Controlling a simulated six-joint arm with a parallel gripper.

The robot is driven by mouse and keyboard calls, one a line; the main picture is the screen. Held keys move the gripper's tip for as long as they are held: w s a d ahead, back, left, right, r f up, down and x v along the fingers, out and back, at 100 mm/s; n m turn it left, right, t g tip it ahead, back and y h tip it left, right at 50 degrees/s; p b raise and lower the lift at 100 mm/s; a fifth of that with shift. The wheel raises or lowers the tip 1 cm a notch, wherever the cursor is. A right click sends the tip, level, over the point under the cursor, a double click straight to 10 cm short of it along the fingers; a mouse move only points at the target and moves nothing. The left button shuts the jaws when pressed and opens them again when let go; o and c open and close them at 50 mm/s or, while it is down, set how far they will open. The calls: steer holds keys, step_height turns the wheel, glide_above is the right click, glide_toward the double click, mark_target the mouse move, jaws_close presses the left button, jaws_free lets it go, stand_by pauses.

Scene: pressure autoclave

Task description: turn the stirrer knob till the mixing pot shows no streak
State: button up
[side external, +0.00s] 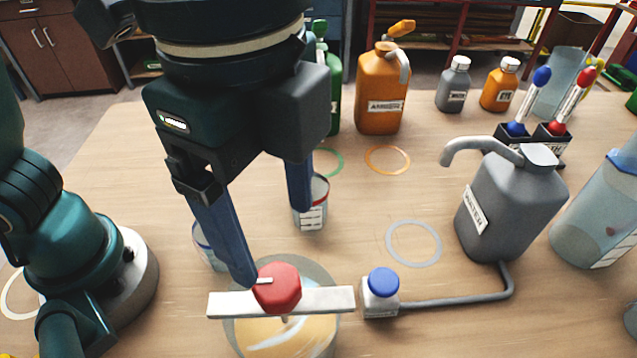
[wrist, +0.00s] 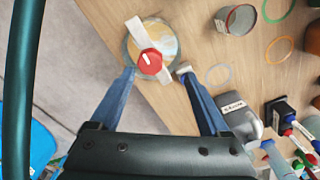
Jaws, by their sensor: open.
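The stirrer knob (side external: 278,287) is red with a white pointer mark and sits on a pale bar across the mixing pot. It also shows in the wrist view (wrist: 150,61). The mixing pot (side external: 318,335) is clear and holds yellow-orange liquid with a pale, curved streak showing. My gripper (side external: 272,246) is open, with its blue fingers pointing down near the knob. In the side view, one fingertip overlaps the knob's left edge; I cannot tell whether it touches. In the wrist view, the fingertips (wrist: 158,72) are apart, on either side below the knob.
A blue-topped valve (side external: 381,285) on a grey pipe stands right of the pot, joined to the grey water jug (side external: 510,205). A small labelled cup (side external: 313,212) stands behind. An orange amber jug (side external: 381,95) stands at the back. Bare table lies around the grey ring (side external: 413,244).

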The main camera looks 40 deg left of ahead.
mark_target(276, 281)
steer(key=shift+s+d+f+m, duration=0.3)
steer(key=shift+s+d+f, duration=0.1)
steer(key=shift+s+f, duration=0.2)
steer(key=shift+f, duration=2.4)
steer(key=shift+c, duration=0.3)
jaws_close()
